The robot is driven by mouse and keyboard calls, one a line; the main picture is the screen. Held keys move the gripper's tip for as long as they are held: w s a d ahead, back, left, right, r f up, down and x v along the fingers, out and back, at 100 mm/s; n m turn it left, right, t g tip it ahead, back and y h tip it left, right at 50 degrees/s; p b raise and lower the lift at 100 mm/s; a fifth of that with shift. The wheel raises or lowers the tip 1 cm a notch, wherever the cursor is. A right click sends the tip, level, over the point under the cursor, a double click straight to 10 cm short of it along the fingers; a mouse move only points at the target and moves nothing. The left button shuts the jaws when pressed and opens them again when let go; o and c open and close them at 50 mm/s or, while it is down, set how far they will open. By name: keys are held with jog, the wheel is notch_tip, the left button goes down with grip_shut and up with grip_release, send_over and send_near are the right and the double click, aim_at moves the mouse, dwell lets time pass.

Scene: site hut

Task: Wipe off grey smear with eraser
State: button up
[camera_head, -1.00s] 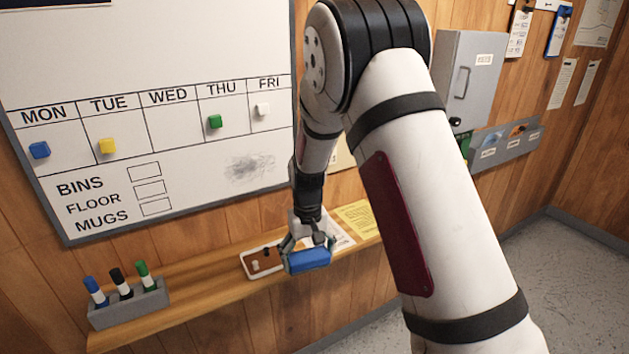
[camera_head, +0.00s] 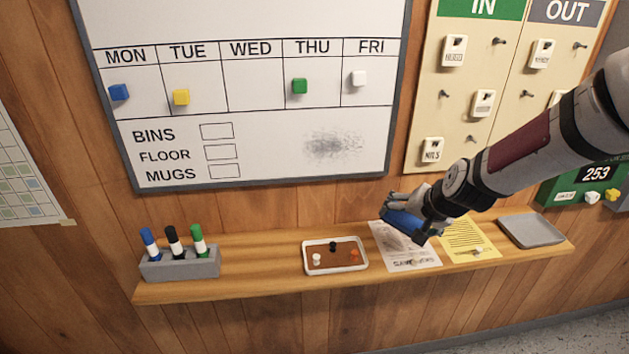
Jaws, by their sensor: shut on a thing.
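The grey smear (camera_head: 332,145) is a dark smudge low on the right part of the whiteboard (camera_head: 270,165), below THU and FRI. My gripper (camera_head: 405,222) is shut on the blue eraser (camera_head: 402,224). It holds the eraser over the right half of the shelf, in front of a white printed sheet, below and to the right of the smear. The eraser is apart from the board. My fingers hide part of the eraser.
The wooden shelf (camera_head: 260,282) holds a marker holder (camera_head: 180,265) with several pens, a small tray (camera_head: 335,268) with pegs, a white sheet (camera_head: 400,258), a yellow sheet (camera_head: 468,240) and a grey tray (camera_head: 531,231). Coloured magnets sit on the board. An IN/OUT board (camera_head: 425,110) hangs at right.

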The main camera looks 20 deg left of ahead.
jog(key=s+a+r+t+y+b, duration=0.1)
jog(key=a+r+t+b, duration=0.15)
jog(key=a, duration=0.35)
jog(key=s+a+r+t+y+b, duration=0.1)
jog(key=s+a+r+t+y, duration=0.15)
jog(key=a, duration=0.45)
jog(key=t+y+b, duration=0.2)
jog(key=t+b, duration=0.2)
send_near(305, 151)
jog(key=shift+m, duration=0.4)
jog(key=shift+a+b+x, duration=0.2)
jog(key=shift+b+x, duration=0.15)
jog(key=shift+x, duration=2)
jog(key=shift+b+x, duration=0.35)
jog(key=shift+x, duration=0.5)
jog(key=shift+d, duration=0.1)
